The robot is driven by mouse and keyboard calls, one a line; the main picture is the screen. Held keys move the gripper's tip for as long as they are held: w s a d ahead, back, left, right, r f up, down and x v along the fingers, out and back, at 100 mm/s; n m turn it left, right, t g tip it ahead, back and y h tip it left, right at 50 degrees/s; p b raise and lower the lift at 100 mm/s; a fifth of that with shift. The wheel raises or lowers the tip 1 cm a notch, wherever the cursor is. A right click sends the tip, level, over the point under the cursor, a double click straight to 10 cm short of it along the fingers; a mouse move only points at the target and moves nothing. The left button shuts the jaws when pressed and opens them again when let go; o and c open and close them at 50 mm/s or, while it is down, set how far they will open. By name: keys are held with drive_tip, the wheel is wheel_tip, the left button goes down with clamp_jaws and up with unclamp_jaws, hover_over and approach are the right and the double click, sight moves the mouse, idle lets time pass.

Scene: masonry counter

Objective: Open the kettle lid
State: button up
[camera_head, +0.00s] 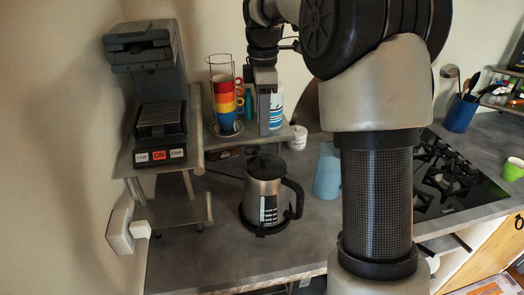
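The kettle (264,207) stands upright on the grey counter. It has a silver body with a level window, a dark base and a black handle on its right side. Its black lid (266,166) sits on top and looks closed. My gripper (262,132) points down above and behind the kettle in the picture, apart from the lid. It is seen from the side near the stacked cups, and its finger gap is not clear. Nothing shows held in it.
A coffee machine (158,95) stands on a raised shelf at left. Coloured cups (224,100) are stacked behind my gripper. A light blue pitcher (327,172) stands right of the kettle, partly hidden by my arm. A black stove (450,180) lies right. Counter left of the kettle is clear.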

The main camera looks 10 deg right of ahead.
sight(262, 157)
wheel_tip(262, 157, down, 10)
drive_tip(key=shift+f, duration=0.15)
idle(0.3)
clamp_jaws()
